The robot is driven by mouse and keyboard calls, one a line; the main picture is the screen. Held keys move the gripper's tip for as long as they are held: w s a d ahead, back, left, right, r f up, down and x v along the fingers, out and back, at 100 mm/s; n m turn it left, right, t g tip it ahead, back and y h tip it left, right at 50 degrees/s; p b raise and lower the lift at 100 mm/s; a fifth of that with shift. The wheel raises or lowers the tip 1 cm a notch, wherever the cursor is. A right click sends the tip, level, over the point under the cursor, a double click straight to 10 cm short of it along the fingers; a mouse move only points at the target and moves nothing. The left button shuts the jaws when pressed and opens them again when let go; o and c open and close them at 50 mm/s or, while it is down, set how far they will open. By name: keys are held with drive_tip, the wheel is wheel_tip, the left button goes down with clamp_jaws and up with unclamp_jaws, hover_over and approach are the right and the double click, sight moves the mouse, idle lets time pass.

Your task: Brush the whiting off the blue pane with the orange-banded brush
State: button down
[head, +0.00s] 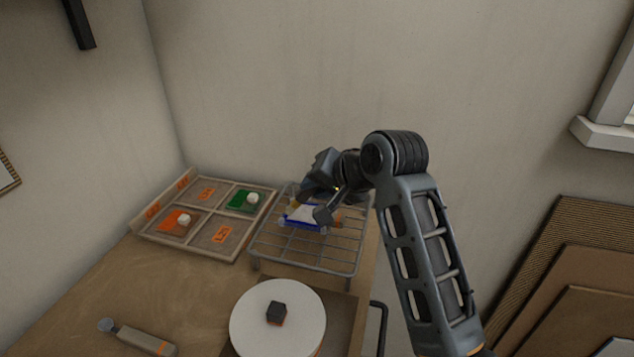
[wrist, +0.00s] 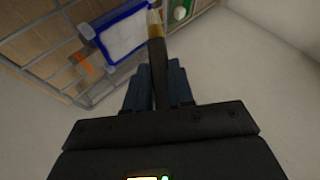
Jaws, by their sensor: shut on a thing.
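The blue pane (head: 300,224) lies on the wire rack. It has a blue rim and a white layer over its middle, and it also shows in the wrist view (wrist: 122,36). My gripper (head: 318,204) is over the rack, close above the pane. In the wrist view my gripper (wrist: 158,75) is shut on a brush (wrist: 157,60) with a dark handle and a tan-gold section toward its tip. The brush end reaches beside the pane's edge in that view; I cannot tell whether it touches. An orange band on it is not clearly visible.
The wire rack (head: 268,251) stands beside a wooden tray (head: 160,243) with an orange pane (head: 174,221) and a green pane (head: 239,199). A white disc (head: 255,328) with a dark block (head: 276,312) is in front. A grey, orange-marked tool (head: 140,339) lies at the front left.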

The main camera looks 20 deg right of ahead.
drive_tip(key=shift+f, duration=0.25)
idle(0.5)
drive_tip(key=shift+d, duration=0.15)
drive_tip(key=shift+s+d, duration=0.95)
drive_tip(key=shift+d, duration=0.3)
drive_tip(key=shift+s+d, duration=0.9)
drive_tip(key=shift+d, duration=0.3)
drive_tip(key=shift+w+a, duration=0.95)
drive_tip(key=shift+a, duration=0.3)
drive_tip(key=shift+w+a+f, duration=0.1)
drive_tip(key=shift+w+a, duration=0.4)
drive_tip(key=shift+a, duration=0.2)
drive_tip(key=shift+w+a, duration=0.45)
drive_tip(key=shift+a, duration=0.2)
drive_tip(key=shift+s+d, duration=0.6)
drive_tip(key=shift+d, duration=0.25)
drive_tip(key=shift+s+d, duration=0.65)
drive_tip(key=shift+d, duration=0.2)
drive_tip(key=shift+s+d, duration=0.6)
drive_tip(key=shift+d, duration=0.25)
drive_tip(key=shift+w+a+r, duration=0.25)
drive_tip(key=shift+w+a, duration=0.4)
drive_tip(key=shift+a, duration=0.2)
drive_tip(key=shift+w+a+r, duration=0.25)
drive_tip(key=shift+w+a, duration=0.35)
drive_tip(key=shift+a, duration=0.2)
drive_tip(key=shift+w+a+r, duration=0.25)
drive_tip(key=shift+w+a, duration=0.4)
drive_tip(key=shift+a, duration=0.2)
